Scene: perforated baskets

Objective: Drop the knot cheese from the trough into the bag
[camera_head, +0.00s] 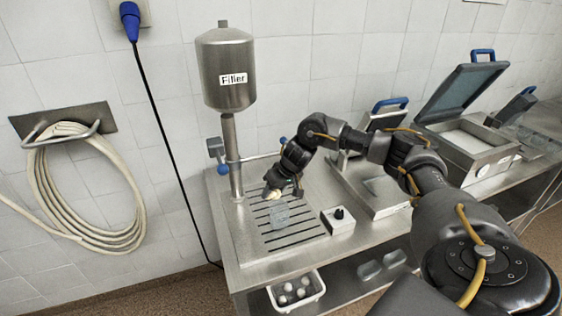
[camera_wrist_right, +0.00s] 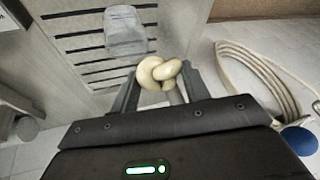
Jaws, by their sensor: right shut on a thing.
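The pale, cream-coloured knot cheese (camera_wrist_right: 158,73) is between the fingertips of my right gripper (camera_wrist_right: 162,86) in the right wrist view. The gripper is shut on it. In the head view my right gripper (camera_head: 270,191) is above the slotted steel surface, at its back left part. A clear bag (camera_head: 279,216) stands on the slots, just below and in front of the gripper. The bag also shows in the right wrist view (camera_wrist_right: 125,32), beyond the cheese and apart from it. I cannot make out which vessel is the trough. My left gripper is not in view.
The steel filler (camera_head: 226,70) stands on a post (camera_head: 232,150) left of the gripper. A small box with a black knob (camera_head: 338,221) is right of the bag. A white basket (camera_head: 318,284) with several round items is on the lower shelf. Open-lidded machines (camera_head: 465,140) stand farther right.

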